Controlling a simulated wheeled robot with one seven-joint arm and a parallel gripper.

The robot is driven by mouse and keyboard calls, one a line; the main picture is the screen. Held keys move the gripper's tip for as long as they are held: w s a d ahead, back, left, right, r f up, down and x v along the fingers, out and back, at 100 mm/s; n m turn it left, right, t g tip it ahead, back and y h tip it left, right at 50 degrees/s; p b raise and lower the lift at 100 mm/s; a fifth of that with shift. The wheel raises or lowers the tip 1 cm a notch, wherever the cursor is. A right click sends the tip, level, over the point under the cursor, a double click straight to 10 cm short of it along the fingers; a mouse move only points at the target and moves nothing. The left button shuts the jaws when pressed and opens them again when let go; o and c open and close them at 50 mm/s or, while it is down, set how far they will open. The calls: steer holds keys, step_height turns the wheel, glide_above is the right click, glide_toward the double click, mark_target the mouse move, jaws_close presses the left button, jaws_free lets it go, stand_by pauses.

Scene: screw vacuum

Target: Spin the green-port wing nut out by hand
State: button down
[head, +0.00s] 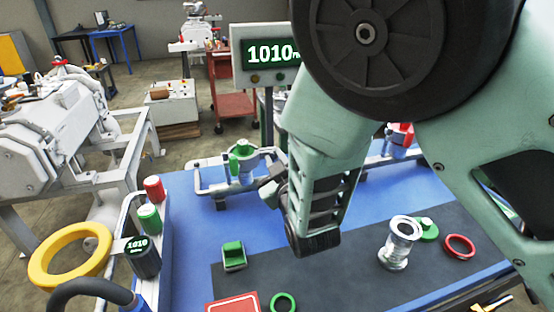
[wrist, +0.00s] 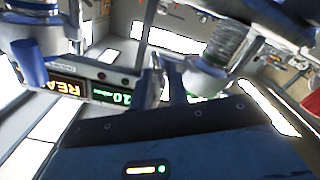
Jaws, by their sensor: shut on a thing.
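The green port (head: 243,160), a metal fitting with green parts, stands on the rail at the back of the blue bench. My gripper (head: 268,181) reaches in from its right side, close against it. In the wrist view, my gripper (wrist: 165,84) has its fingers raised in the middle, close to metal fittings. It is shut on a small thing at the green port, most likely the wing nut. The nut itself is hidden by the fingers and my arm, so its turn and thread cannot be seen.
A gauge display (head: 268,54) reading 1010 stands behind the port. A red-topped port (head: 400,135) is at the right. A green block (head: 233,256), a metal tube piece (head: 400,242) and a red ring (head: 459,246) lie on the dark mat. A yellow ring (head: 44,262) is left.

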steer(key=n+p, duration=0.1)
steer(key=n, duration=0.5)
steer(key=n+p, duration=0.2)
steer(key=n, duration=0.4)
steer(key=shift+a+f+n+p, duration=0.2)
steer(key=shift+n+p, duration=0.1)
steer(key=shift+n, duration=0.1)
stand_by(0.3)
steer(key=c, duration=1.6)
jaws_free()
steer(key=shift+s+f, duration=0.1)
steer(key=v, duration=1.7)
steer(key=shift+p, duration=0.35)
steer(key=shift+s+d, duration=0.1)
